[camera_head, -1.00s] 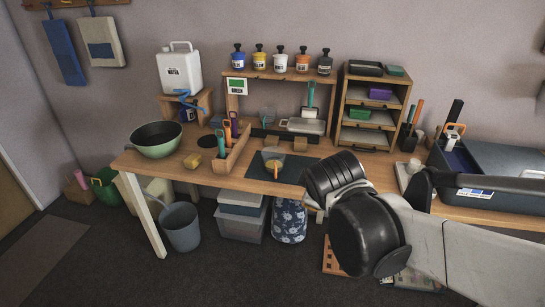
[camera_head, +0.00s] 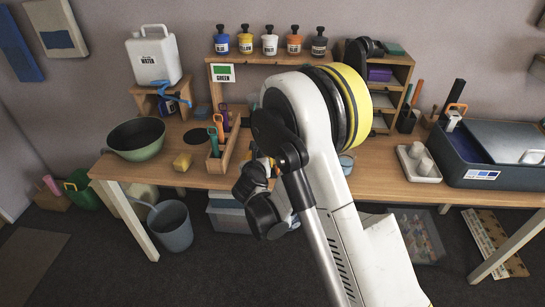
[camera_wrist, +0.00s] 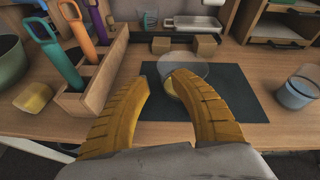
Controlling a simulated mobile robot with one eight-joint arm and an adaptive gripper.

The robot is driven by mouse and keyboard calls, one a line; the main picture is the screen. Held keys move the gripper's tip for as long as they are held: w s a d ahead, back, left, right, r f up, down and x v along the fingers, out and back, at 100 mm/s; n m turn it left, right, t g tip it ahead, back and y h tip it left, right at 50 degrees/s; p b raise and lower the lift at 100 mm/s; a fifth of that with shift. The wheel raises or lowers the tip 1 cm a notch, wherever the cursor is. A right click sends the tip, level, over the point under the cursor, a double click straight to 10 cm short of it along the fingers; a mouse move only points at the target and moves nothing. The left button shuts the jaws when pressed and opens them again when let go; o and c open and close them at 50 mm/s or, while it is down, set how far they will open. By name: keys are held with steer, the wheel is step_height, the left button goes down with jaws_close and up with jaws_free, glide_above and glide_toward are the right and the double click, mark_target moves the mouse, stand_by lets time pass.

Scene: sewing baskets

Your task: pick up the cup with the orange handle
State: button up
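A clear cup (camera_wrist: 190,68) stands on the dark mat (camera_wrist: 225,92), just beyond my gripper's fingertips in the wrist view. A yellow-orange part shows low on its near side, partly covered by the right finger; I cannot tell whether this is its handle. My gripper (camera_wrist: 160,82) has two curved yellow ribbed fingers, open with a gap between the tips and nothing held. The right fingertip overlaps the cup in the picture; contact cannot be told. In the head view my arm hides the cup and most of the fingers.
A wooden rack (camera_wrist: 85,103) with teal, orange and purple handled tools stands close left of my gripper. A bluish cup (camera_wrist: 296,94) is at the right. A yellow sponge (camera_head: 182,162) and green bowl (camera_head: 137,139) lie left. Shelves (camera_head: 397,95) stand behind.

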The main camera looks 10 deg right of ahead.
mark_target(261, 147)
steer(key=b+x, duration=0.1)
steer(key=x, duration=0.2)
steer(key=b+x, duration=0.1)
steer(key=x, duration=0.2)
steer(key=b+x, duration=0.2)
steer(key=x, duration=0.1)
steer(key=shift+w+f, duration=0.1)
steer(key=shift+f, duration=0.25)
steer(key=shift+r, duration=0.1)
jaws_close()
